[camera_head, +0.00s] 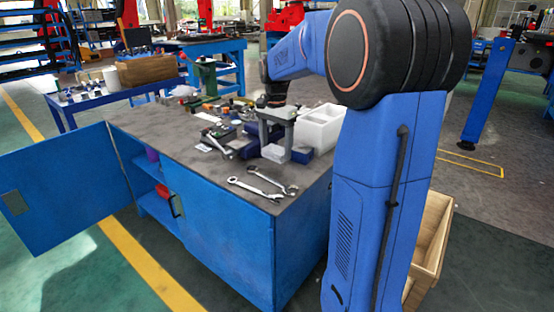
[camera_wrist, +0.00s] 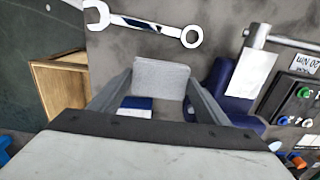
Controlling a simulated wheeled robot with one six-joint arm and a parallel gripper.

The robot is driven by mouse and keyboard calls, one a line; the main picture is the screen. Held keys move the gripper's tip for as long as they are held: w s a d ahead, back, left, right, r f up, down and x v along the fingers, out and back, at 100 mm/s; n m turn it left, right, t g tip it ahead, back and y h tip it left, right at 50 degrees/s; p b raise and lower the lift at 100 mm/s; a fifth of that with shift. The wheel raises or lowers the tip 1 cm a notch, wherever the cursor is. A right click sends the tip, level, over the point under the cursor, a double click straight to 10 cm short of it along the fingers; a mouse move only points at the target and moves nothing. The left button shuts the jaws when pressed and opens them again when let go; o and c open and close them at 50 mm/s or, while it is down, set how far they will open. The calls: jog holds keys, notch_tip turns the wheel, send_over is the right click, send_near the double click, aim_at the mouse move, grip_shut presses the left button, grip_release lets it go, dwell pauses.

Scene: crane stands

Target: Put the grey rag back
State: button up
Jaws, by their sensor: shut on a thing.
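The light grey rag (camera_wrist: 161,80) shows as a pale, flat-faced piece between my fingertips in the wrist view. My gripper (camera_head: 276,146) is shut on it, over the right part of the grey worktop (camera_head: 150,128). In the head view the pale rag (camera_head: 272,153) shows low between the fingers. I cannot tell whether it touches the worktop. Part of the rag is hidden by my fingers.
Two wrenches (camera_head: 262,190) lie near the front edge. A white bin (camera_head: 320,126) and dark blue items stand close by. Tools crowd the back. The blue cabinet door (camera_head: 58,190) is open, with a red thing (camera_head: 162,190) inside. A wooden crate (camera_head: 432,235) stands right.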

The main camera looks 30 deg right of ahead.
aim_at(275, 149)
jog(key=shift+f, duration=2.1)
jog(key=o, duration=1)
jog(key=shift+f, duration=0.1)
notch_tip(275, 149, up, 12)
jog(key=shift+f, duration=0.25)
jog(key=shift+a+r, duration=0.1)
jog(key=shift+r, duration=0.3)
